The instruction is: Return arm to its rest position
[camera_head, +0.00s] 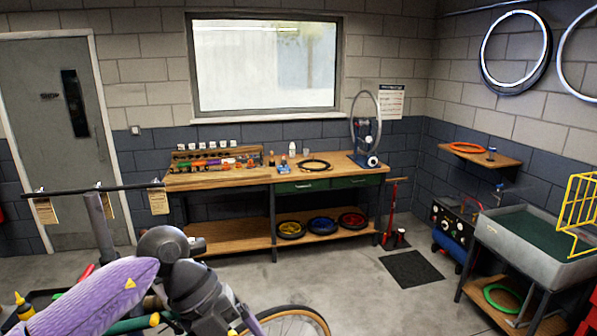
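A purple arm link with a yellow triangle and dark grey joints, which looks like part of my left arm, reaches in from the lower left. Its gripper does not show. My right arm and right gripper are not in view either. Below and behind the arm, part of a bicycle wheel (318,318) with a tan tyre shows at the bottom edge. The arm hides much of what is there.
A wooden workbench (330,172) with small items and a truing stand (365,135) stands along the back wall. A grey sink (500,235) is at right. A post with a bar (100,220) stands at left. The floor before the bench is mostly clear.

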